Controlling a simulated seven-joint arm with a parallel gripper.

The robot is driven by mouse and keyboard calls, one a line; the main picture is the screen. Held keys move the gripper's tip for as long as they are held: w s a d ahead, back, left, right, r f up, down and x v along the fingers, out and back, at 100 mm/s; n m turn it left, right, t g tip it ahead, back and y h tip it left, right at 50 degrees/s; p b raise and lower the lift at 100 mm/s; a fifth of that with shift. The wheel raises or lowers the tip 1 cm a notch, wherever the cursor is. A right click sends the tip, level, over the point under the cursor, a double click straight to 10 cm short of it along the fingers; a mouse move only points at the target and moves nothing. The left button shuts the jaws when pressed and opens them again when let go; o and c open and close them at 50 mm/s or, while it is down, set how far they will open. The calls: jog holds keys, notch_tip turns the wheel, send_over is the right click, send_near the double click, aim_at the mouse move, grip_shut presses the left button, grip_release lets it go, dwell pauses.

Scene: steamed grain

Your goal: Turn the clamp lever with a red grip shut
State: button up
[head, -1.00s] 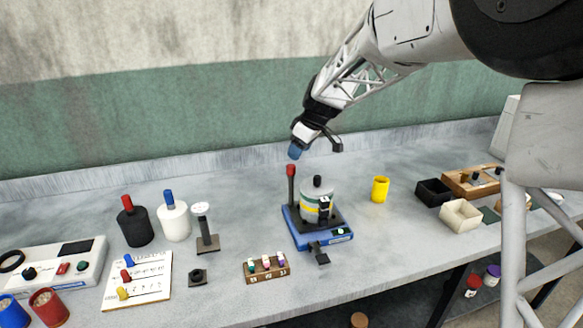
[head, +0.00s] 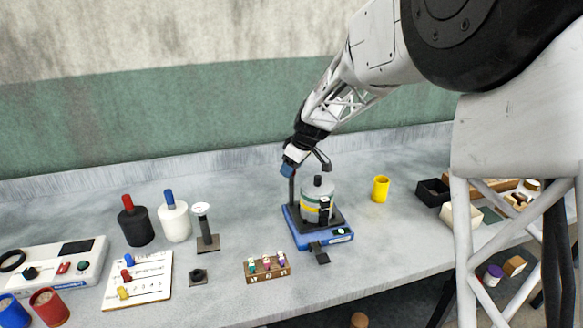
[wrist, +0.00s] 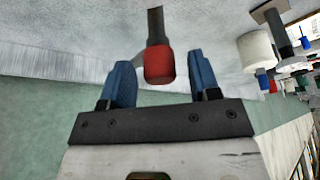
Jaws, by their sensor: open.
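The clamp lever is an upright dark rod with a red grip (wrist: 159,66) on its end. In the wrist view the grip lies between the two blue fingers of my gripper (wrist: 160,82), with gaps on both sides. In the head view my gripper (head: 289,170) is at the lever's top and hides the red grip; only the dark rod (head: 291,190) shows below it. The lever stands on the left back part of a blue clamp base (head: 305,238). A grey and white pot with a yellow band (head: 314,202) sits on that base, right of the lever.
A yellow cup (head: 380,188) stands right of the base. A small wooden rack (head: 268,274) lies in front. Black and white canisters (head: 136,226) and a stand (head: 207,235) are to the left. Open bins (head: 433,193) are at the right. The bench behind the base is clear.

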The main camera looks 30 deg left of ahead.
jog(key=shift+a+f, duration=0.1)
jog(key=shift+f, duration=0.1)
jog(key=shift+c, duration=0.4)
jog(key=c, duration=0.8)
jog(key=shift+c, duration=0.2)
